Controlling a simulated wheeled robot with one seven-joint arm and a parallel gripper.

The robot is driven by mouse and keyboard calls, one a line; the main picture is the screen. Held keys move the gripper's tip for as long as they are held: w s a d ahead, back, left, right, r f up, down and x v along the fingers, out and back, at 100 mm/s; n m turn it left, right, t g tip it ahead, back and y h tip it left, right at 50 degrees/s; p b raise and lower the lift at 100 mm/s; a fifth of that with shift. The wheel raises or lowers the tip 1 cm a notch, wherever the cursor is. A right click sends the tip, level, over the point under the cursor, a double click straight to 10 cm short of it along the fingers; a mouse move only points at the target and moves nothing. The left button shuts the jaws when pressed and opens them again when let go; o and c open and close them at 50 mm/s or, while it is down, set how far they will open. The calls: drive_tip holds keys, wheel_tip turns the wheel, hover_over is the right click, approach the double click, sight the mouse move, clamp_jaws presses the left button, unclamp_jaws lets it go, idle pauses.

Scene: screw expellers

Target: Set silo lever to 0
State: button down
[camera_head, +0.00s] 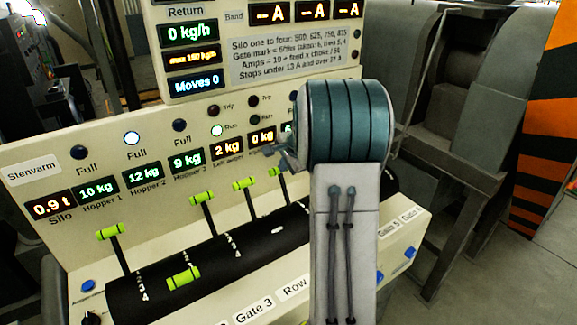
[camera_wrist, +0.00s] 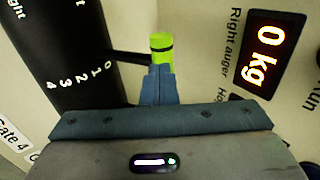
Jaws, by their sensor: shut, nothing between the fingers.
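A row of levers with lime-green grips stands on the sloped panel. The leftmost lever (camera_head: 110,232), near the Silo display (camera_head: 48,206), is raised; its name label is not readable. The second lever (camera_head: 183,278) is swung low toward the front. My gripper (camera_head: 283,155) is shut and empty, at the right end of the row, far from the leftmost lever. In the wrist view, my gripper's fingers (camera_wrist: 160,84) are close to a different green-gripped lever (camera_wrist: 162,48), beside the Right auger display; I cannot tell whether they touch.
The Silo display reads 0.9 t. Other raised levers (camera_head: 203,197) (camera_head: 244,184) stand between the leftmost lever and my gripper. An upright display box (camera_head: 265,45) rises behind. My arm hides the panel's right part. Blue buttons (camera_head: 88,286) line the front.

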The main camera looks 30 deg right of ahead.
drive_tip(key=shift+w+a+f, duration=0.1)
drive_tip(key=shift+w+f, duration=0.15)
drive_tip(key=shift+w, duration=0.4)
drive_tip(key=shift+w+a+f, duration=0.1)
drive_tip(key=shift+w+f, duration=0.15)
drive_tip(key=shift+w, duration=0.4)
drive_tip(key=shift+s+d+r, duration=0.15)
drive_tip(key=shift+s+r, duration=0.15)
drive_tip(key=w+r+b+v, duration=0.1)
drive_tip(key=v, duration=1.1)
drive_tip(key=shift+w+r, duration=0.2)
drive_tip(key=shift+w, duration=0.1)
